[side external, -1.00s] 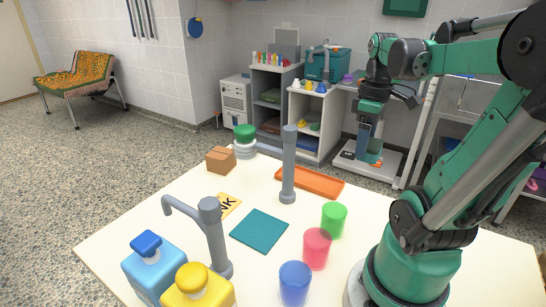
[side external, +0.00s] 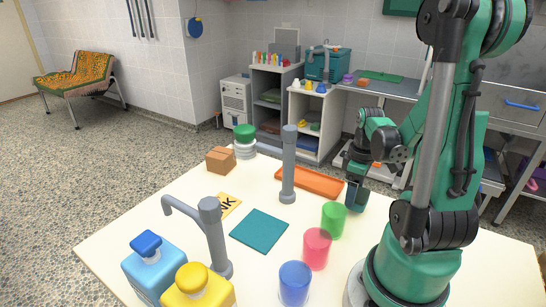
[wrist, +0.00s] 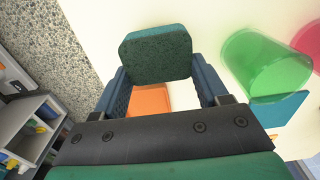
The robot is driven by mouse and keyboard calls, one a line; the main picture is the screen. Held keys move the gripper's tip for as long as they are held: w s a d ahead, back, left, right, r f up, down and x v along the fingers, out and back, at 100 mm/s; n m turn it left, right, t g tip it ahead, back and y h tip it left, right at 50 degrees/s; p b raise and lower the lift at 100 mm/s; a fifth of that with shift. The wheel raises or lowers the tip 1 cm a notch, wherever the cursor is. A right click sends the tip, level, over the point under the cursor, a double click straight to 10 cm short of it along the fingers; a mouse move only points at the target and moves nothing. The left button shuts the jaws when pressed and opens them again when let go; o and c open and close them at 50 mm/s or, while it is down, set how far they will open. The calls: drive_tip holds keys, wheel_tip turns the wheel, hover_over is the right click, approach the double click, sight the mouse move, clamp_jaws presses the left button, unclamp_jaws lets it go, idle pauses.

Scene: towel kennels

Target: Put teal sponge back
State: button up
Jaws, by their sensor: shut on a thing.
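My gripper (side external: 356,198) is low over the right side of the white table, between the orange tray (side external: 312,181) and the green cup (side external: 333,220). In the wrist view its blue fingers are shut on the dark teal sponge (wrist: 155,52), a speckled block gripped by its sides. The sponge cannot be made out clearly in the side view. A flat teal square (side external: 259,230) lies in the middle of the table. The orange tray also shows below the sponge in the wrist view (wrist: 150,101).
A pink cup (side external: 316,249) and a blue cup (side external: 295,283) stand in front of the green one. Two grey posts (side external: 288,170) (side external: 214,240) rise from the table. Soap bottles (side external: 152,268) stand at the front left. A brown box (side external: 220,160) is at the back left.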

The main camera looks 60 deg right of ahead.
drive_tip(key=shift+f, duration=0.65)
drive_tip(key=o, duration=1.1)
drive_tip(key=shift+f, duration=0.15)
wheel_tip(320, 180, up, 12)
drive_tip(key=shift+r, duration=0.2)
